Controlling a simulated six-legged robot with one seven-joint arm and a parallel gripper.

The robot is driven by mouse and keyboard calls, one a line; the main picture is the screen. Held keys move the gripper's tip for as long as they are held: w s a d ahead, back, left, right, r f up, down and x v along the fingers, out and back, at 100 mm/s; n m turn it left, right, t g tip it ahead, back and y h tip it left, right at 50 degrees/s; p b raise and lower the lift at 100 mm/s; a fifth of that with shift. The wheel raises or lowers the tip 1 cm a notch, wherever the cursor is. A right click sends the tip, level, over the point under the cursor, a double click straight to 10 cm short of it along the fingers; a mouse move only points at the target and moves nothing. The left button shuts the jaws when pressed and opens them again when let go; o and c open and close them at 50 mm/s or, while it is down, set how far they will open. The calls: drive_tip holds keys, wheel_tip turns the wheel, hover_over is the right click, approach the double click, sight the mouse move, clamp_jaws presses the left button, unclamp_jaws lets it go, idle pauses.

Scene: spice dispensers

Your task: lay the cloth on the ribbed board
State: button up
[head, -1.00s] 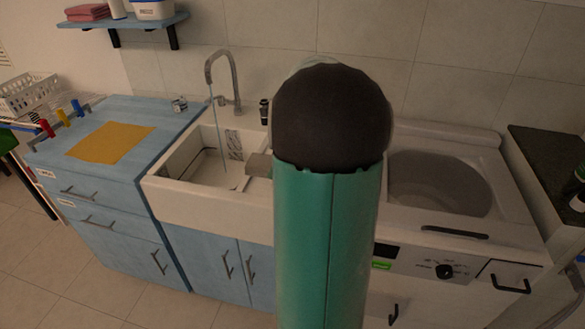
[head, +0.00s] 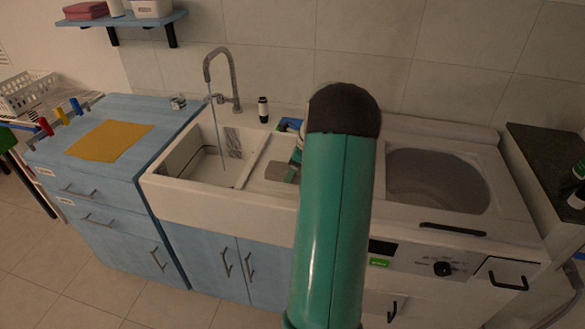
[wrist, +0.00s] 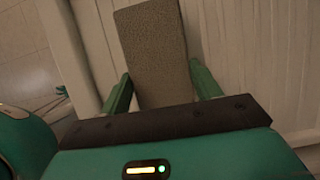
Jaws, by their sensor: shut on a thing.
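A grey-brown rectangular piece with a woven-looking surface, which I take as the cloth (wrist: 150,45), is between the two green fingers of my gripper (wrist: 160,80) in the wrist view. It also shows in the head view (head: 279,171), at the left of my arm. My gripper is shut on it. The ribbed board (wrist: 245,55) is the pale grooved surface under and right of the cloth in the wrist view. In the head view the board (head: 258,184) lies right of the sink basin, partly hidden by my arm. Contact between cloth and board cannot be told.
Water runs from the tap (head: 234,80) into the sink basin (head: 205,165). A small dark bottle (head: 263,109) stands behind the board. A yellow sheet (head: 108,141) lies on the blue cabinet. A washing machine (head: 440,185) with an open round top is at right.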

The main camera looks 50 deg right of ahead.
drive_tip(key=o, duration=1)
drive_tip(key=shift+f, duration=0.1)
